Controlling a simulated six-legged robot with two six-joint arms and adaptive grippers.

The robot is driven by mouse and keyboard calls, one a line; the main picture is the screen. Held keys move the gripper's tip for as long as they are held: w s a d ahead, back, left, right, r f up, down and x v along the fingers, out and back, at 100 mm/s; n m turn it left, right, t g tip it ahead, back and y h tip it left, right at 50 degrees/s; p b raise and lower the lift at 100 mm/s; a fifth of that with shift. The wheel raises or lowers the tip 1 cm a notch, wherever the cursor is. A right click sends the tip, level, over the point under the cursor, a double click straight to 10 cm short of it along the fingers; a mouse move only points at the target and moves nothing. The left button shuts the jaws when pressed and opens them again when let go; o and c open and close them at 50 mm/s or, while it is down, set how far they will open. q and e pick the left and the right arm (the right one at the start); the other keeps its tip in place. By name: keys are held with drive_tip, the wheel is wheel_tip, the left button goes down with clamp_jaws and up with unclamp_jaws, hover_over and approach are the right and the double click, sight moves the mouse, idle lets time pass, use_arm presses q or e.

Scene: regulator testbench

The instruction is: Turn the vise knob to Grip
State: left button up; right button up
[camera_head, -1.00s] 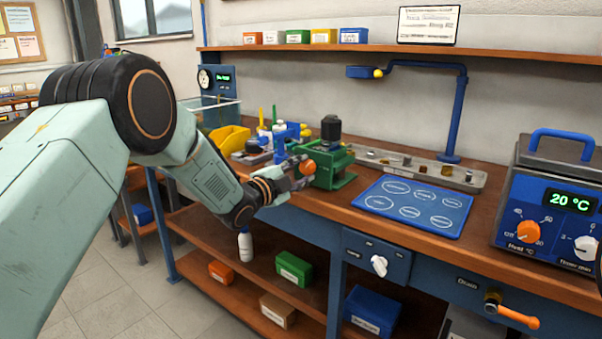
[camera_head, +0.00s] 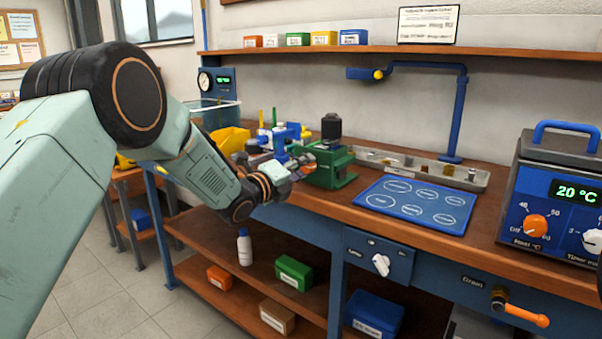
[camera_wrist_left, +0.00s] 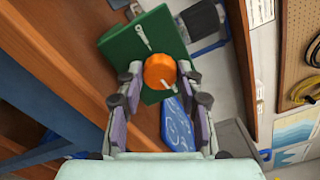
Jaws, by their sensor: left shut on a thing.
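The green vise (camera_head: 333,168) stands near the front edge of the wooden bench, with a black cylinder on top. Its round orange knob (camera_wrist_left: 158,70) shows between my left gripper's fingers in the left wrist view. In the head view only a little of the knob shows behind the fingers. My left gripper (camera_head: 301,166) is shut on the knob; it also shows in the left wrist view (camera_wrist_left: 160,80). A white line crosses the knob's lower right edge, and a white mark lies on the green face above it. I cannot read a setting.
A blue mat (camera_head: 417,204) with several ovals lies right of the vise, and a metal tray (camera_head: 455,177) runs behind it. A yellow bin (camera_head: 228,139) stands to the left. A blue heater box (camera_head: 550,205) is far right. Bench around the mat is clear.

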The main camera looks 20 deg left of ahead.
use_arm(q)
drive_tip(key=shift+f+m, duration=0.1)
drive_tip(key=shift+m, duration=0.5)
drive_tip(key=shift+b, duration=0.3)
drive_tip(key=o, duration=1.2)
drive_tip(key=v, duration=1.2)
